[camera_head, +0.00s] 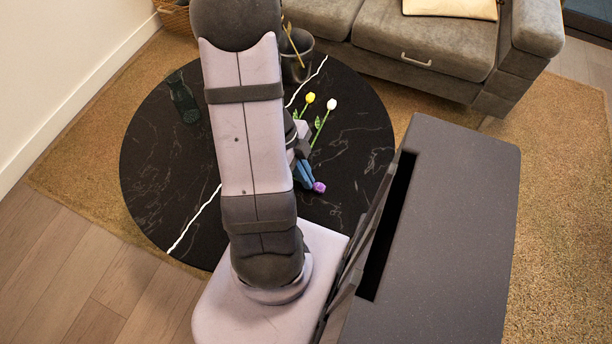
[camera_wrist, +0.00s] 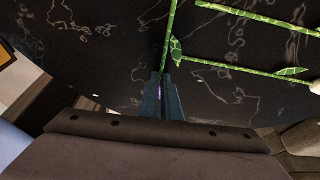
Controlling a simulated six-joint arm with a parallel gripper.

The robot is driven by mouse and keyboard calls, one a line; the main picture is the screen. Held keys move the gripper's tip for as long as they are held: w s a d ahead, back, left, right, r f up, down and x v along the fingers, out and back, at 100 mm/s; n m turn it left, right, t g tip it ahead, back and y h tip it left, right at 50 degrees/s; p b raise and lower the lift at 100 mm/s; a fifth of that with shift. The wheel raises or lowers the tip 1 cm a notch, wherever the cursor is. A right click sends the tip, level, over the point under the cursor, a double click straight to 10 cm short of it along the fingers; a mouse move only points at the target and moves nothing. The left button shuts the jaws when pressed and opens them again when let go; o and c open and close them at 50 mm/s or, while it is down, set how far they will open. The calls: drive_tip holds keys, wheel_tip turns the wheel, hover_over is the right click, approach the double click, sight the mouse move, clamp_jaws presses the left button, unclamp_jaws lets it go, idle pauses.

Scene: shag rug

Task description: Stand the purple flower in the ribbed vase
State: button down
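The purple flower's bloom (camera_head: 319,187) shows just beyond the fingertips of my gripper (camera_head: 304,174), over the black round table. In the wrist view, the blue fingers of my gripper (camera_wrist: 163,90) are close together around its green stem (camera_wrist: 169,40), which runs up the picture. A bit of purple shows in the narrow gap between the fingers. The height of the flower above the table is hard to tell. A dark green vase (camera_head: 183,97) stands at the table's back left, away from my gripper. Its ribs are too small to make out.
A yellow flower (camera_head: 310,98) and a white flower (camera_head: 331,104) lie on the black table (camera_head: 150,170), right of my arm. A dark grey pot (camera_head: 298,62) with golden sticks is at the back, by the grey sofa (camera_head: 420,40).

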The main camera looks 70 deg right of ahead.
drive_tip(key=c, duration=2)
unclamp_jaws()
drive_tip(key=p+v, duration=0.4)
drive_tip(key=v, duration=0.8)
drive_tip(key=shift+r, duration=0.15)
drive_tip(key=w+a+r+n+t+h, duration=0.1)
drive_tip(key=w+a+n+t, duration=0.1)
drive_tip(key=w+a+n, duration=1.2)
drive_tip(key=a+n+t, duration=0.1)
drive_tip(key=a+n, duration=0.5)
drive_tip(key=n, duration=0.5)
drive_tip(key=s+a+r+n+t, duration=0.1)
drive_tip(key=a+n, duration=0.5)
drive_tip(key=n, duration=0.5)
drive_tip(key=shift+r+y, duration=0.2)
drive_tip(key=shift+y, duration=0.2)
